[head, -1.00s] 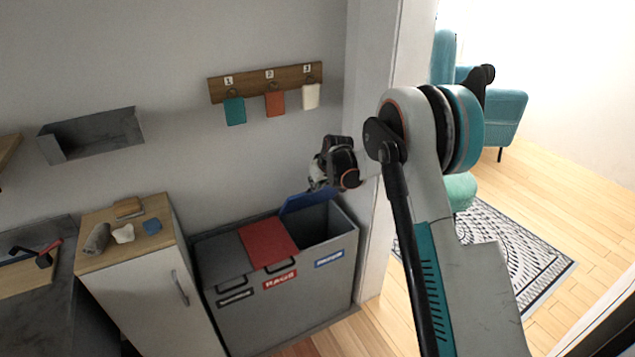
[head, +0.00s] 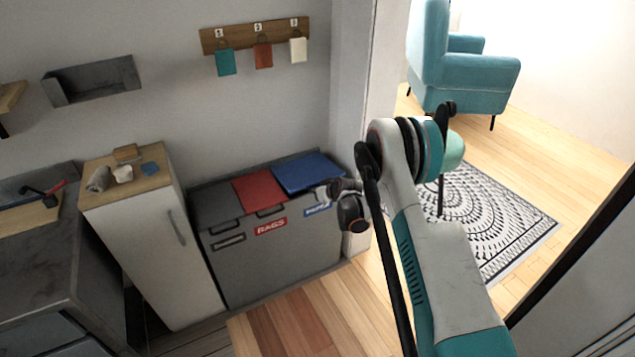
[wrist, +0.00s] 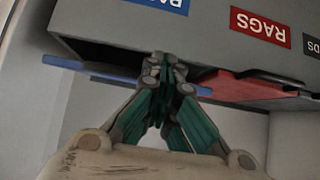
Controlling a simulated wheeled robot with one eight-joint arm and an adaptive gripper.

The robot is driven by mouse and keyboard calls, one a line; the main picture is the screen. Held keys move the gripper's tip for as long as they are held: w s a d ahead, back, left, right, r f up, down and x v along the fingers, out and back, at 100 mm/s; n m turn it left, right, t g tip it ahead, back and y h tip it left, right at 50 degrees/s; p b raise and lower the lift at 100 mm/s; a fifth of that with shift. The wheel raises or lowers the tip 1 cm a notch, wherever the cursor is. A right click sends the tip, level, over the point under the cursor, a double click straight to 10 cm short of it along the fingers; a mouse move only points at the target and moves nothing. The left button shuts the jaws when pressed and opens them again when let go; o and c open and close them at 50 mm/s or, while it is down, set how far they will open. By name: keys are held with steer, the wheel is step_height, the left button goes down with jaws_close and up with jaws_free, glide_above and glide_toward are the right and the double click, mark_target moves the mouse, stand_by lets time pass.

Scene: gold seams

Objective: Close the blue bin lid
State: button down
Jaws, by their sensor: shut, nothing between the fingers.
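The blue bin lid (head: 305,172) looks nearly flat over the right compartment of the grey bin unit (head: 275,265) in the head view. In the wrist view, which looks upside down, the blue lid (wrist: 75,65) shows edge-on, with a dark gap between it and the bin front. My gripper (head: 322,192) is at the lid's front right edge, above the blue label. In the wrist view my gripper (wrist: 162,62) has its fingertips together and empty, overlapping the lid's edge. I cannot tell whether they touch it. The fingers hide the middle of that edge.
A red lid (head: 260,190) and a dark grey lid (head: 215,206) lie to the left on the same unit. A white cabinet (head: 160,255) stands left of it. A door frame post (head: 372,90) rises just right. Floor in front is clear.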

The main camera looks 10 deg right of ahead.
step_height(320, 180, down, 4)
steer(key=shift+s+r, duration=0.1)
steer(key=shift+s, duration=0.1)
stand_by(0.6)
